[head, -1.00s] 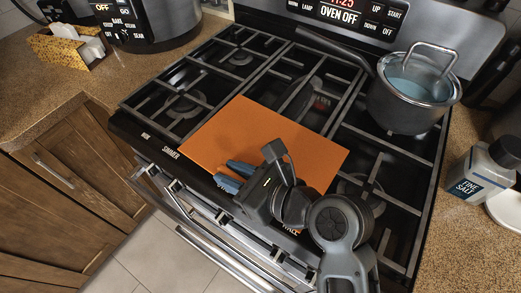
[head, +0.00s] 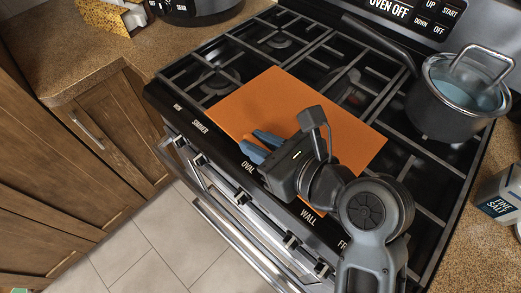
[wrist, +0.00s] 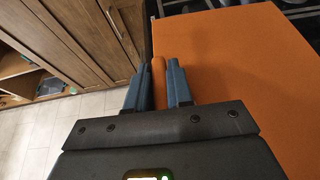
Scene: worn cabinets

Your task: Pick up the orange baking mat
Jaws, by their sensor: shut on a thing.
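The orange baking mat (head: 290,105) is a flat rectangle over the front and middle grates of the stove in the head view. My gripper (head: 258,143) is at its front-left edge, with blue fingers pointing left. In the wrist view the mat (wrist: 240,75) fills the right side, and its edge runs between the two blue fingers of my gripper (wrist: 159,88). The fingers are shut on that edge. My gripper and arm hide part of the mat's front edge in the head view. I cannot tell whether the mat is clear of the grates.
A lidded pot (head: 450,100) stands on the right burners. A salt container (head: 499,198) is on the right counter. A tissue box (head: 103,15) and a dark cooker (head: 195,8) are at the back left. The oven handle (head: 235,245) runs along the front, with open floor (head: 140,245) at left.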

